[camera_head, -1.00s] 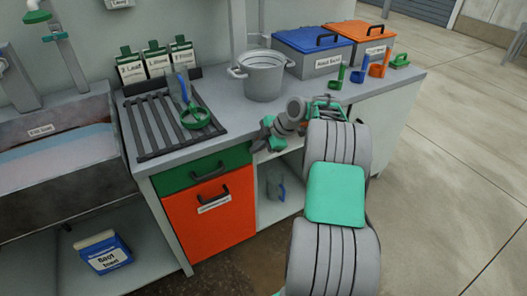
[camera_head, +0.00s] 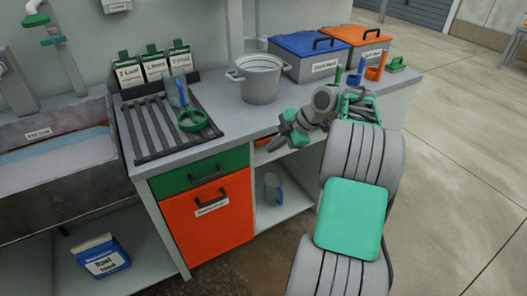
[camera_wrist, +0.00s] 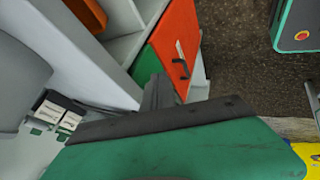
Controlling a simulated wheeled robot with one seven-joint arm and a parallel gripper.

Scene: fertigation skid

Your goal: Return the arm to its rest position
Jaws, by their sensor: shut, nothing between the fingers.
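My gripper (camera_head: 274,143) is shut and empty. In the head view it is in front of the bench's edge, to the right of the green drawer, with its dark tip pointing left and down. My grey and green arm reaches up from the lower right. In the wrist view the dark fingers (camera_wrist: 158,92) are together in front of the orange cabinet door (camera_wrist: 172,45), with nothing held between them.
The bench (camera_head: 222,140) carries a grey pot (camera_head: 260,82), a drying rack (camera_head: 160,128), a blue-lidded bin (camera_head: 308,58) and an orange-lidded bin (camera_head: 362,48). A clear jug (camera_head: 272,188) stands on the open shelf below. The floor (camera_head: 455,170) at right is clear.

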